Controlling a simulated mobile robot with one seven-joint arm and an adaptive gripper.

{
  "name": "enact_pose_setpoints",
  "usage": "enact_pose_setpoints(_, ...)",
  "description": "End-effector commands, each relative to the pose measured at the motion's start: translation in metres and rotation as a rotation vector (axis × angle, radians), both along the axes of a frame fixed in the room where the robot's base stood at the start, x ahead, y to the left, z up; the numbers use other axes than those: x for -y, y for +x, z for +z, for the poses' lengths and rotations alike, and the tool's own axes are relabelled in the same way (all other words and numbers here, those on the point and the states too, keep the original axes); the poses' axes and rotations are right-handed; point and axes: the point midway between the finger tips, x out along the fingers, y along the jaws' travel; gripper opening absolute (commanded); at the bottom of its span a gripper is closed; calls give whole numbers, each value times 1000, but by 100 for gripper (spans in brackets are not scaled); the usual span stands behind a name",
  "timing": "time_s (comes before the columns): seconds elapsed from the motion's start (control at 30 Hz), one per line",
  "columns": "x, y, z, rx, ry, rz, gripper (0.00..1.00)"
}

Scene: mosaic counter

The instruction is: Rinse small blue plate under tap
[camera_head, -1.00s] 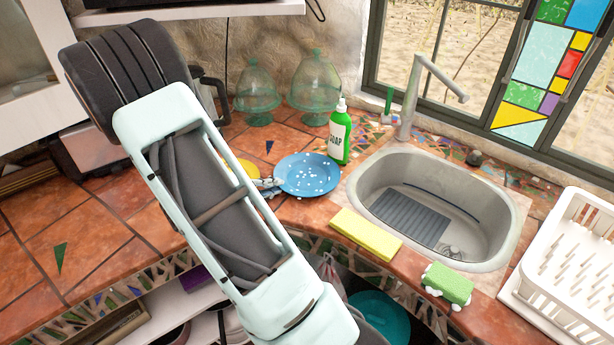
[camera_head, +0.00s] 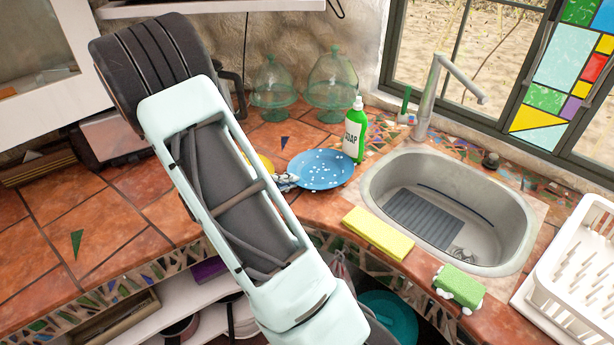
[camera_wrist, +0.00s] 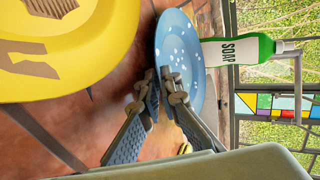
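The small blue plate (camera_head: 322,168), speckled with white bits, is at the back of the tiled counter, left of the sink and by the soap bottle. It also shows in the wrist view (camera_wrist: 186,60). My gripper (camera_head: 287,181) is at its left rim. In the wrist view my fingertips (camera_wrist: 163,82) are close together with the rim between them. I cannot tell whether the plate is raised off the counter. The grey tap (camera_head: 445,80) rises behind the sink (camera_head: 515,235), to the right of the plate.
The green soap bottle (camera_head: 355,136) stands behind the plate's right edge. A yellow plate (camera_wrist: 70,75) lies left of my gripper. A yellow cloth (camera_head: 378,233) and green sponge (camera_head: 459,287) lie along the sink's front. Glass domes (camera_head: 332,80) stand behind; a white rack (camera_head: 580,260) is right.

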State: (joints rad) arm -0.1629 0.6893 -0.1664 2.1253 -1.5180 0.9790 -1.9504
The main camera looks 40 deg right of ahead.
Motion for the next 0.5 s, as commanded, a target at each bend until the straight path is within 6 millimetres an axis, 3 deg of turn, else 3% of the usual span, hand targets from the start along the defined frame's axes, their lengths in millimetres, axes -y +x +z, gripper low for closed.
enact_pose_setpoints(0.23, -1, 1, 12, 2, 2, 3, 0)
enact_pose_setpoints(0.37, -1, 1, 30, 5, 2, 1, 0)
enact_pose_setpoints(0.5, -9, -12, 50, 3, 3, 3, 0)
